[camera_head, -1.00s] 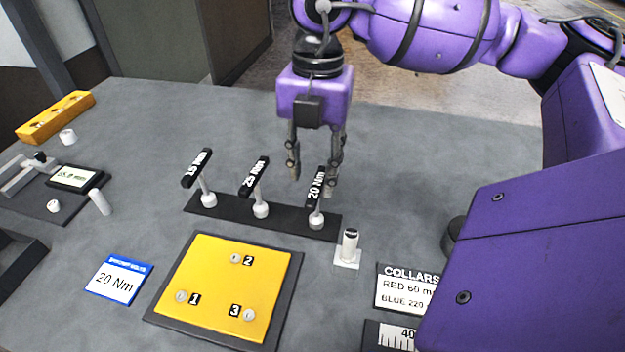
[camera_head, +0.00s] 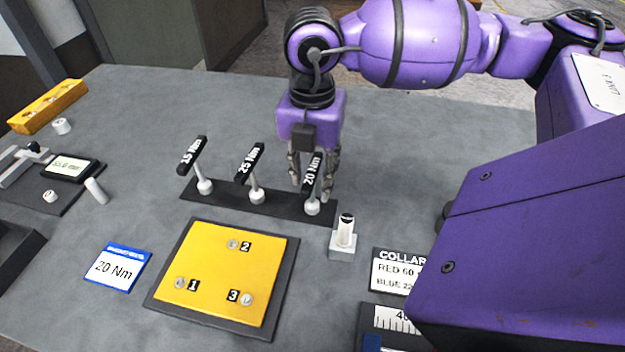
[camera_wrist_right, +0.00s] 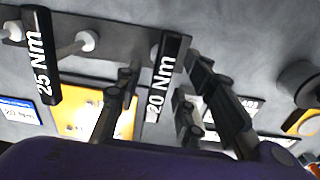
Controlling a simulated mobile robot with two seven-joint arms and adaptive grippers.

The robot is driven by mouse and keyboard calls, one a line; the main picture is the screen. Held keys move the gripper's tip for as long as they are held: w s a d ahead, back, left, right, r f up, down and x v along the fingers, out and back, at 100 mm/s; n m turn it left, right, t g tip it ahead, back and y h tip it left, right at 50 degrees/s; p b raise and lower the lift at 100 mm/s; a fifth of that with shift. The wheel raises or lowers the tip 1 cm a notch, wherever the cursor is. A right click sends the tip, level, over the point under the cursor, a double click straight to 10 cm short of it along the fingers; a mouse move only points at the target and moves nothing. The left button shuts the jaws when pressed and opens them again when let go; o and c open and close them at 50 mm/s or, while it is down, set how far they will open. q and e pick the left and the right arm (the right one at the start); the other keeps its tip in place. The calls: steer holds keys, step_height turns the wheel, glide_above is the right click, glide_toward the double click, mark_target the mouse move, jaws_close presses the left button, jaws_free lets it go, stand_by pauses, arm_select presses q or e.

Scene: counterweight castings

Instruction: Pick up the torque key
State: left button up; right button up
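Three T-shaped torque keys stand in a black rack (camera_head: 230,203): the 15 Nm key (camera_head: 191,156), the 25 Nm key (camera_head: 249,165) and the 20 Nm key (camera_head: 312,174). A blue-edged card (camera_head: 118,268) reads 20 Nm. My right gripper (camera_head: 312,186) points down at the 20 Nm key, its fingers apart on either side of the black handle. In the right wrist view the 20 Nm handle (camera_wrist_right: 165,75) lies between the open fingers (camera_wrist_right: 160,98), with gaps visible; contact is not clear. The 25 Nm handle (camera_wrist_right: 41,60) is beside them. My left gripper is not in view.
A yellow plate (camera_head: 215,275) with spots numbered 1 to 3 lies in front of the rack. A small white-grey block with a cylinder (camera_head: 343,245) stands right of it. A collars card (camera_head: 395,272) is further right. The table behind the rack is clear.

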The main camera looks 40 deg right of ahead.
jaws_close()
